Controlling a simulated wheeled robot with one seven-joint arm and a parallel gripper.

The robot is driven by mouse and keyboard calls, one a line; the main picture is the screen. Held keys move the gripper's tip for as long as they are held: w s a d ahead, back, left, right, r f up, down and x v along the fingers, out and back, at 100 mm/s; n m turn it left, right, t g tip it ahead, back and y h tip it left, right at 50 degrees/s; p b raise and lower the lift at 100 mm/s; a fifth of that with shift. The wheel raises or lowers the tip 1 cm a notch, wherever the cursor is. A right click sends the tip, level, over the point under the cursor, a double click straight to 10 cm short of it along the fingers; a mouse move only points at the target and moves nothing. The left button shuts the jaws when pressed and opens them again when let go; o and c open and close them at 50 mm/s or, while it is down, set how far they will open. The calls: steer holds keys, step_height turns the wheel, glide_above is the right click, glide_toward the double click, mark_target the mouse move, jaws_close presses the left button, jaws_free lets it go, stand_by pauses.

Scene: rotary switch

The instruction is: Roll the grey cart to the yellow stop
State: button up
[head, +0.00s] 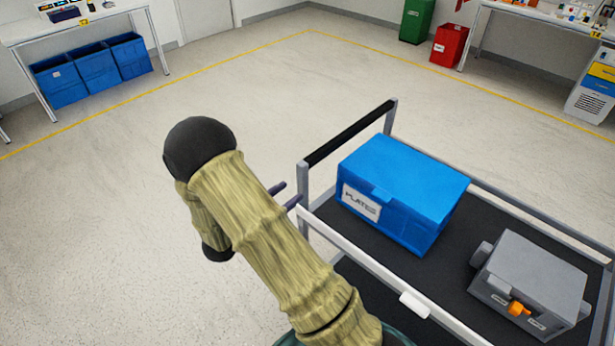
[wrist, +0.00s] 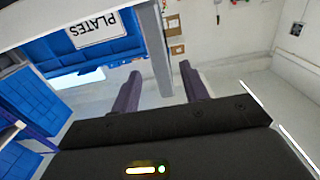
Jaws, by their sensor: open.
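My gripper (head: 287,194) is open at the left upright of that bar, partly hidden by my arm. In the wrist view, the grey upright (wrist: 156,50) shows between the two dark fingers of my gripper (wrist: 160,88). I cannot tell whether they touch it. No yellow stop can be made out; a yellow floor line (head: 225,66) runs along the back.
A blue box (head: 408,190) labelled PLATES and a grey case (head: 529,280) with an orange knob ride on the cart. Blue bins (head: 95,68) stand under a left bench. Green (head: 416,20) and red (head: 449,45) bins stand at the back. The floor between is clear.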

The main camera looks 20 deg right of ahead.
mark_target(308, 179)
steer(key=p+x, duration=0.1)
steer(key=x, duration=0.7)
steer(key=shift+w+d, duration=0.1)
steer(key=shift+d, duration=0.05)
jaws_close()
